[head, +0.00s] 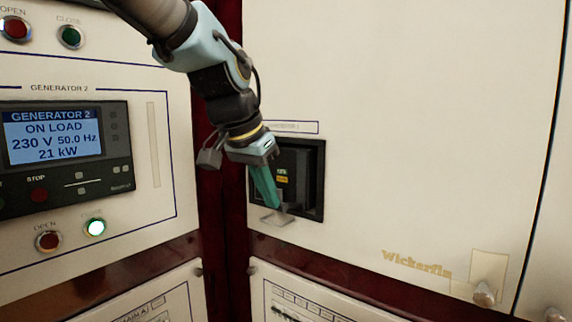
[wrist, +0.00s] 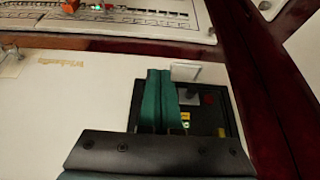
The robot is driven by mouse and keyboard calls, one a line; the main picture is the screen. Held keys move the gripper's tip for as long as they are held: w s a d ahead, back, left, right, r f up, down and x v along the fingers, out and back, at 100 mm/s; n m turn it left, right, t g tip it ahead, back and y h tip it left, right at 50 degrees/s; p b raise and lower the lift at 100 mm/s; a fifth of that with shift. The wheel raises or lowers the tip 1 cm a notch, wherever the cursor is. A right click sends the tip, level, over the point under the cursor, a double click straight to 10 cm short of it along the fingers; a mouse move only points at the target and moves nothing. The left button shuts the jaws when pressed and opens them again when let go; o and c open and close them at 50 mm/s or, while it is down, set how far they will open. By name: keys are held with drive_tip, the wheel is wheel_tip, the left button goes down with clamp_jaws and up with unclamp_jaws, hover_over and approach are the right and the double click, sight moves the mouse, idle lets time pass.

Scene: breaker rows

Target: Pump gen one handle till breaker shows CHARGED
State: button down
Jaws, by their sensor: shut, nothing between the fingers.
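The breaker (head: 315,190) is a dark unit set in a cream cabinet panel, under a small label too small to read surely. It also shows in the wrist view (wrist: 222,105). Its face has small green and yellow indicators (head: 282,178); their wording is not legible. A grey handle (head: 272,219) juts out at the breaker's lower front; a pale bracket-like part shows in the wrist view (wrist: 186,72). My gripper (head: 274,205) has teal fingers, shut together and empty, in front of the breaker with tips close to the handle. The wrist view shows the fingers (wrist: 166,73) beside it; contact is unclear.
A dark red post (head: 222,190) separates the cabinets. A knob (head: 484,294) sits at the lower right.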

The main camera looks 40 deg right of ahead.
drive_tip(key=v, duration=1)
drive_tip(key=shift+a+r+b, duration=0.15)
drive_tip(key=shift+r+b, duration=0.15)
drive_tip(key=shift+r, duration=0.05)
